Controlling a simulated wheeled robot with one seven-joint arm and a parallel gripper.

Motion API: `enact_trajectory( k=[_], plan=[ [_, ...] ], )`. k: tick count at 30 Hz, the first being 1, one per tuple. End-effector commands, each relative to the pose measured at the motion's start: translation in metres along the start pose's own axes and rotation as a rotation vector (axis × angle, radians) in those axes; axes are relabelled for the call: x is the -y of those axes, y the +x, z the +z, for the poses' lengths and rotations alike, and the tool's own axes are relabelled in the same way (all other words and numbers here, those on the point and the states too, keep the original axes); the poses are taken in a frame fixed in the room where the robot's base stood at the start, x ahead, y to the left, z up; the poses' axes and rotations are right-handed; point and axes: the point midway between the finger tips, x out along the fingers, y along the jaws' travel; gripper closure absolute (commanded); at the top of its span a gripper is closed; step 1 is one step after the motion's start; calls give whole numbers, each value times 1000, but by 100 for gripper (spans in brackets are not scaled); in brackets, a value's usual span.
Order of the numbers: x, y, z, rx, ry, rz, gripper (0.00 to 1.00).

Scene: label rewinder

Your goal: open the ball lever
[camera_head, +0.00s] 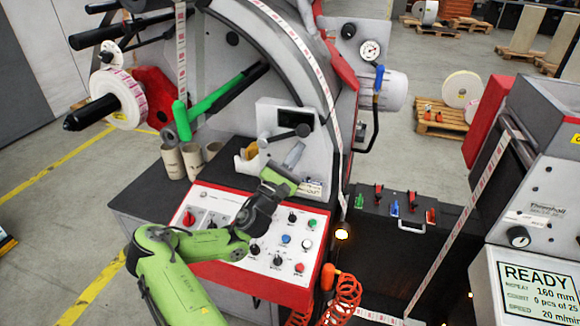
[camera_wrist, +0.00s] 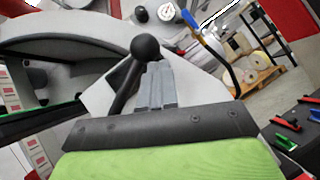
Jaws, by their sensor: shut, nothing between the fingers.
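The ball lever (camera_head: 282,136) has a black ball knob at the right end of a dark rod, on the light grey machine housing. In the wrist view the ball lever (camera_wrist: 145,47) rises from lower left to its ball, close to the fingertips in the picture. My gripper (camera_head: 298,149) is just below the ball in the head view, its grey fingers pointing up. In the wrist view my gripper (camera_wrist: 159,68) is shut and empty, right of the rod. I cannot tell whether the fingers touch the lever.
The control panel (camera_head: 262,236) with several knobs lies under my arm. Cardboard cores (camera_head: 172,160) stand to the left. A green-handled bar (camera_head: 215,97) reaches across above. A label web (camera_head: 330,95) runs down to the right of the lever. A black case (camera_head: 385,245) holds coloured clips.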

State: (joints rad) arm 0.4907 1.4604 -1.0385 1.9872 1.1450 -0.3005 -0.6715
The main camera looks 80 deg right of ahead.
Motion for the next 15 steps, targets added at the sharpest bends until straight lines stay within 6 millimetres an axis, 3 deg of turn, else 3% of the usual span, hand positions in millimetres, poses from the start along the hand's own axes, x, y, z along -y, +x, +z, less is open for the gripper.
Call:
enact_trajectory(
  k=[3, 9, 15],
  plan=[
    [7, -28, -30, -3, -2, 9, 100],
    [18, -81, -20, -6, -8, 13, 100],
    [26, -112, -16, -4, -3, 12, 100]
  ],
)
